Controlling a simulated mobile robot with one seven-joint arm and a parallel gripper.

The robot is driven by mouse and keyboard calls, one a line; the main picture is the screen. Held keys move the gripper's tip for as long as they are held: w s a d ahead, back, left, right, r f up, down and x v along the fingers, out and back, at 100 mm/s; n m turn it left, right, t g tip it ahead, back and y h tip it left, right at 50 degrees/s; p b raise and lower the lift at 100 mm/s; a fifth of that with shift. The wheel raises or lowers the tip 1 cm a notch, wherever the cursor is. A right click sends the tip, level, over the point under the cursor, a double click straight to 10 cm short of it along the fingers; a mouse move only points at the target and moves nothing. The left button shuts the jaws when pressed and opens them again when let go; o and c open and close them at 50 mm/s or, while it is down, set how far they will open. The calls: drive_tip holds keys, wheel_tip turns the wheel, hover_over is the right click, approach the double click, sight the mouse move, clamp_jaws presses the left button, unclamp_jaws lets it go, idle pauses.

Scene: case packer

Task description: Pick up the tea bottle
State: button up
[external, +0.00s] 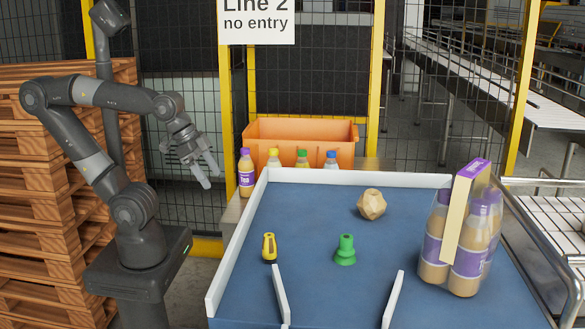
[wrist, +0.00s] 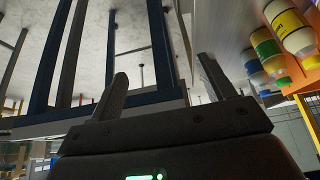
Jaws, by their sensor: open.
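The tea bottle (external: 246,174) has a purple cap and a purple label. It stands upright at the left end of a row of bottles, just behind the far left corner of the blue table. My gripper (external: 208,175) is open and empty, to the left of the tea bottle and apart from it, with its fingers pointing down and to the right. In the wrist view both fingers (wrist: 166,85) are spread with nothing between them. I cannot make out the tea bottle in the wrist view.
Bottles with yellow (external: 273,158), green (external: 302,159) and blue (external: 331,160) caps stand beside it, before an orange crate (external: 300,130). The blue table (external: 310,210) has white rails and holds small parts and a purple-labelled bottle pack (external: 435,245). Mesh fencing stands behind.

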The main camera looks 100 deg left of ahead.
wheel_tip(320, 180, up, 2)
drive_tip(key=r+g, duration=0.1)
drive_tip(key=g, duration=0.4)
hover_over(246, 163)
drive_tip(key=s+a, duration=0.1)
drive_tip(key=a, duration=0.1)
drive_tip(key=shift+a+f, duration=0.1)
drive_tip(key=shift+f, duration=0.15)
drive_tip(key=shift+s+a+f+g, duration=0.1)
drive_tip(key=shift+a+f+g, duration=0.05)
drive_tip(key=shift+a+g, duration=0.15)
wheel_tip(246, 163, down, 5)
drive_tip(key=shift+r, duration=0.1)
drive_tip(key=shift+w+d+f, duration=0.1)
drive_tip(key=shift+w+f, duration=0.05)
drive_tip(key=shift+f, duration=1.3)
drive_tip(key=shift+w+d+f, duration=0.1)
drive_tip(key=shift+w+f, duration=0.05)
drive_tip(key=shift+f, duration=1.3)
drive_tip(key=shift+c, duration=0.4)
